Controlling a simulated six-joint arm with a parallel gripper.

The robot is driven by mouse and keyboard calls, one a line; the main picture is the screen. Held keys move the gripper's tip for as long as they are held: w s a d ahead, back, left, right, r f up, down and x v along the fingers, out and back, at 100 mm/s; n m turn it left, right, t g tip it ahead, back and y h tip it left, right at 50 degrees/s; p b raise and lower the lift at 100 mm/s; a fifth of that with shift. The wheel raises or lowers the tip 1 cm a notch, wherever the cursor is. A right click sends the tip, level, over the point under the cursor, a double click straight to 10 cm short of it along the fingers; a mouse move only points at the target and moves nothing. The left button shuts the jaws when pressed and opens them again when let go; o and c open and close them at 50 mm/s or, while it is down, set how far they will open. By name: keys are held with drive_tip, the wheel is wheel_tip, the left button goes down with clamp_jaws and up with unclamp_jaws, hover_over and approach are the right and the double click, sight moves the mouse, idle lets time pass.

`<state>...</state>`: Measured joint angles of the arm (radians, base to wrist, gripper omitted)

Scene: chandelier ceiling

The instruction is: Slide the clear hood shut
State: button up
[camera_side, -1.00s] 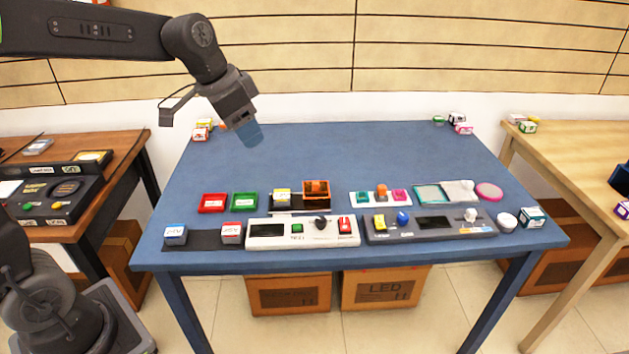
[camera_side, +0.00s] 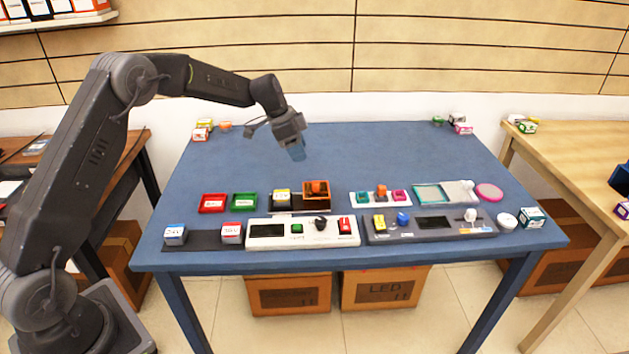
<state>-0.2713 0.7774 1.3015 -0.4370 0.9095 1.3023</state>
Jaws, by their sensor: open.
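A see-through orange hood (camera_side: 316,187) stands at the right end of a dark rail base (camera_side: 298,210) on the blue table. A small white and yellow block (camera_side: 281,197) sits at the left end of the same base, beside the hood and not under it. My gripper (camera_side: 297,153) hangs above the table behind the base, a little left of the hood, with its bluish fingers pointing down. It is open and touches nothing. The gap between the fingers is too small to make out.
Red (camera_side: 213,203) and green (camera_side: 244,202) trays lie left of the base. A white panel (camera_side: 302,233) and a grey panel (camera_side: 430,225) line the front. A white strip of colored knobs (camera_side: 380,198) and a teal-framed plate (camera_side: 445,193) lie to the right.

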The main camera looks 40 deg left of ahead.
sight(316, 182)
drive_tip(key=x, duration=1.1)
clamp_jaws()
